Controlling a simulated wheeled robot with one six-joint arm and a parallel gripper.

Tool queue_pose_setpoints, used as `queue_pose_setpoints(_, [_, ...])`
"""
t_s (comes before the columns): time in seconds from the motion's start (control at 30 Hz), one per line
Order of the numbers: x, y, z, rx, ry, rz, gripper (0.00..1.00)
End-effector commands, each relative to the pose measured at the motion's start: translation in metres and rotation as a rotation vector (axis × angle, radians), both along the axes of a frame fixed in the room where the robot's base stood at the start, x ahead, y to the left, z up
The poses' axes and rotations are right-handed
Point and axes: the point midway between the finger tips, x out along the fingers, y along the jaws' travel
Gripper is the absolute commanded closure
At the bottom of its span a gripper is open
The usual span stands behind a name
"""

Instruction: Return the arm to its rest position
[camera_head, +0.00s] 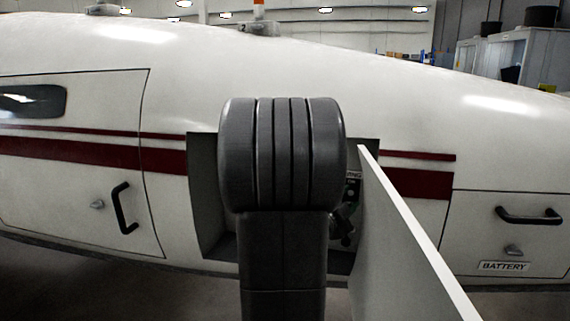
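My arm (283,225) rises in the middle of the head view as a thick dark grey link with a rounded, ribbed joint at the top. It stands in front of an open compartment (205,200) in the side of a white aircraft body with dark red stripes. I cannot make out my gripper; the arm covers most of the opening. To the right of the arm, a small dark knob or lever (346,230) and a panel with a green spot and partly hidden lettering (352,188) show inside the compartment.
An open white door (405,250) sticks out towards me close to the arm's right. A closed door with a black handle (123,208) is at left. A closed hatch (520,235) marked BATTERY is at right. Grey cabinets (510,60) stand behind.

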Motion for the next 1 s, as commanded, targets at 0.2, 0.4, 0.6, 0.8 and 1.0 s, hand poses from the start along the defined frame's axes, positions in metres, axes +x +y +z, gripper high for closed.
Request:
queue_pose_setpoints(0.2, [0.0,0.001,-0.011,-0.022,-0.08,0.002,0.66])
queue_pose_setpoints(0.4, [-0.018,0.017,-0.012,-0.032,-0.119,0.007,0.66])
queue_pose_setpoints(0.6, [-0.047,0.042,-0.021,-0.032,-0.117,0.007,0.66])
queue_pose_setpoints(0.8, [-0.073,0.064,-0.028,-0.031,-0.116,0.007,0.66])
queue_pose_setpoints(1.0, [-0.092,0.08,-0.033,-0.031,-0.117,0.005,0.66])
